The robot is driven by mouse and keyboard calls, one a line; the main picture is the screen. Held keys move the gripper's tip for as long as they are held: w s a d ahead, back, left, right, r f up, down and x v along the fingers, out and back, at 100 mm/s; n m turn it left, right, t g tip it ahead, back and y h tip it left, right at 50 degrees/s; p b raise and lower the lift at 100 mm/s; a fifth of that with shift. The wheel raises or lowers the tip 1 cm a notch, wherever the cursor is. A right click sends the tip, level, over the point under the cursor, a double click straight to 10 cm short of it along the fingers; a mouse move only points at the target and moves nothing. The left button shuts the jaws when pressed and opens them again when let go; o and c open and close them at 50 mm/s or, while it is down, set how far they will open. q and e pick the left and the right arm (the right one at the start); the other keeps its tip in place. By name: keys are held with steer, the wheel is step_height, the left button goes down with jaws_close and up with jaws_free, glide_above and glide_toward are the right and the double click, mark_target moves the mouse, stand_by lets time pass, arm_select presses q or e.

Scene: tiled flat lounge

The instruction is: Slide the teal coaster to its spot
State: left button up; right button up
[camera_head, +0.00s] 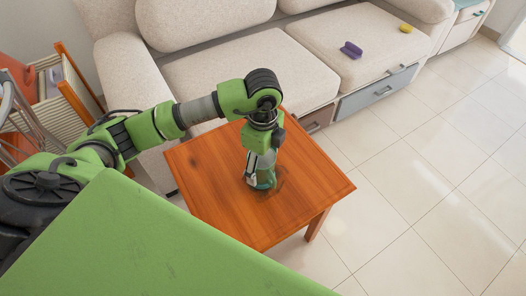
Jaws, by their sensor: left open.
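The teal coaster (267,182) lies on the small wooden table (215,208), near the middle of its top. My left gripper (257,181) points straight down over the coaster and hides much of it. Its jaws are open and its fingertips are at or just above the coaster; I cannot tell whether they touch it. I cannot make out a clearly marked spot on the table. My right gripper is not in view.
A beige sofa (250,68) stands behind the table, with a purple object (351,50) and a yellow object (405,29) on its seat. An orange-framed rack (78,80) is at the left. The rest of the tabletop looks clear, and tiled floor lies open at the right.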

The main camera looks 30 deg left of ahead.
arm_select(q)
steer(key=shift+f+b, duration=0.35)
steer(key=shift+f, duration=2.25)
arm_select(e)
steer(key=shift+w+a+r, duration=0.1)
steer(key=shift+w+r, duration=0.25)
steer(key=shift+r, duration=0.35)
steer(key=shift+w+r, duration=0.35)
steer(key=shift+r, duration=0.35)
arm_select(q)
steer(key=c, duration=1)
